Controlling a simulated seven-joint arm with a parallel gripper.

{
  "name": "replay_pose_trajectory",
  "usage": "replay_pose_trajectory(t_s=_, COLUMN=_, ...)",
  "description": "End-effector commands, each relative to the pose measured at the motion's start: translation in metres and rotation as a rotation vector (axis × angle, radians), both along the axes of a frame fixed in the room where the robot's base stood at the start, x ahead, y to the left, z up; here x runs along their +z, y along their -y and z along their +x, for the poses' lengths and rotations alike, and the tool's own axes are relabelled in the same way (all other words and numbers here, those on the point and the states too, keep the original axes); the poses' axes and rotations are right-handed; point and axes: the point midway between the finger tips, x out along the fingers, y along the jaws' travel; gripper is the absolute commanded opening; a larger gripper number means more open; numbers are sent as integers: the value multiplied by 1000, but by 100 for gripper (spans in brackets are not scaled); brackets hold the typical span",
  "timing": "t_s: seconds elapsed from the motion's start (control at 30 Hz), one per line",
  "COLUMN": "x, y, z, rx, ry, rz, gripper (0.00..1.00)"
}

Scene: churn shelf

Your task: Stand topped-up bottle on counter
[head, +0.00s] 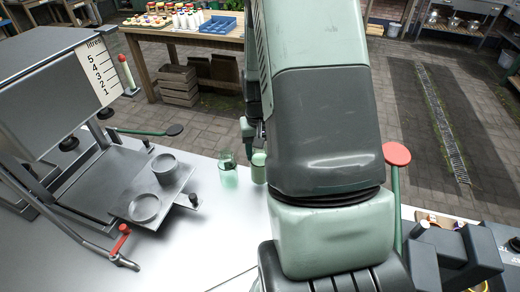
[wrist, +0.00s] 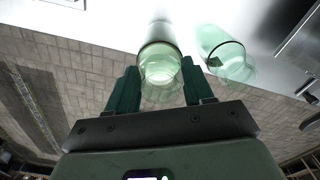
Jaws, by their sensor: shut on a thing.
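A clear green glass bottle (wrist: 160,64) is between the two dark green fingers of my gripper (wrist: 158,76), which is shut on it. In the head view this bottle (head: 259,168) shows pale green beside my arm, low over the metal counter (head: 215,235). I cannot tell whether its base touches the counter. A second green glass vessel (head: 228,178) stands on the counter just left of it, with liquid in its lower part. It also shows in the wrist view (wrist: 224,50), right of the held bottle and apart from it. My arm hides most of my gripper in the head view.
A grey machine with a litre scale (head: 97,68) stands at the left, with a metal cup (head: 164,167) and a red-handled crank (head: 122,240). A red-topped lever (head: 397,155) is right of my arm. The front middle of the counter is clear.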

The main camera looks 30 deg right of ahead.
Motion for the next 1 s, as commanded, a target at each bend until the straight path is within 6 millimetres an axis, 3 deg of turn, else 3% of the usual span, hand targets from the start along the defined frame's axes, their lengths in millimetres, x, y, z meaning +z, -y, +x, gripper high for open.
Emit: replay_pose_trajectory(t_s=1.0, x=-20, y=0, z=0, rx=0, ry=-1, rz=0, gripper=0)
